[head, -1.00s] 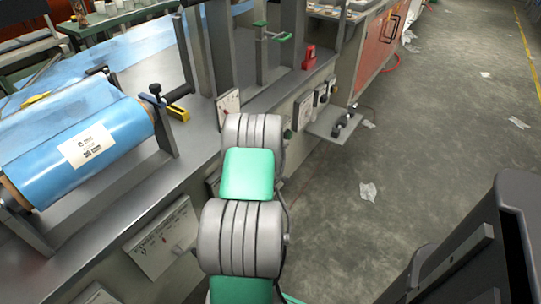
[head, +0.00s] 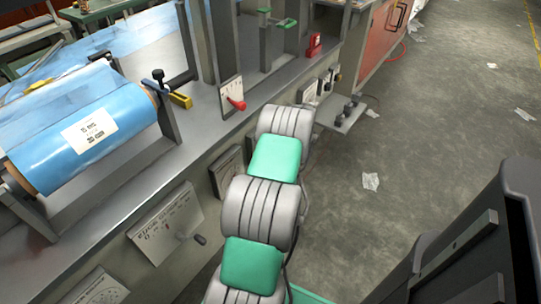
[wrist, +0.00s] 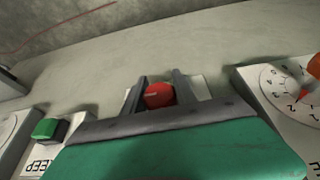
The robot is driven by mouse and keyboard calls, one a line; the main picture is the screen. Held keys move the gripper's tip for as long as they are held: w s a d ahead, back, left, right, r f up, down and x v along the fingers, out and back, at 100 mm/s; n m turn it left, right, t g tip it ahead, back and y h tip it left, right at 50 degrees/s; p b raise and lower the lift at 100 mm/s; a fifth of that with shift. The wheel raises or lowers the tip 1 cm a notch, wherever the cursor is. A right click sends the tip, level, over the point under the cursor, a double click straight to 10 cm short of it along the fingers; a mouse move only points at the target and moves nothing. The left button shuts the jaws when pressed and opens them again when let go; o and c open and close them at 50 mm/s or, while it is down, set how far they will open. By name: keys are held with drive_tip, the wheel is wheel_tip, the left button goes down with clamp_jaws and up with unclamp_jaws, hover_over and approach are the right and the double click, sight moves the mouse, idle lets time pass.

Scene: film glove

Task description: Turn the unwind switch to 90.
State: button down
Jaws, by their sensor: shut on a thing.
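In the wrist view my gripper (wrist: 160,92) has its two dark fingers on either side of a red knob (wrist: 158,97) and is shut on it. A pale plate shows partly behind the fingers, and any lettering on it is hidden, so I cannot tell which switch this is or its setting. In the head view my arm hides the gripper and the knob. A plate with a printed scale and a small dark handle (head: 200,239), the switch panel (head: 160,226), is on the machine's front at the lower left; its wording is too small to read surely.
A numbered dial (wrist: 287,90) is right of the gripper in the wrist view, a green button (wrist: 45,129) left. A blue film roll (head: 85,130) lies left. The floor at right holds paper scraps.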

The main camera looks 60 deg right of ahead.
idle(0.4)
drive_tip(key=c, duration=1)
unclamp_jaws()
drive_tip(key=p+v, duration=0.1)
drive_tip(key=v, duration=0.6)
drive_tip(key=shift+s+r, duration=0.2)
drive_tip(key=shift+r, duration=0.1)
drive_tip(key=shift+d, duration=0.1)
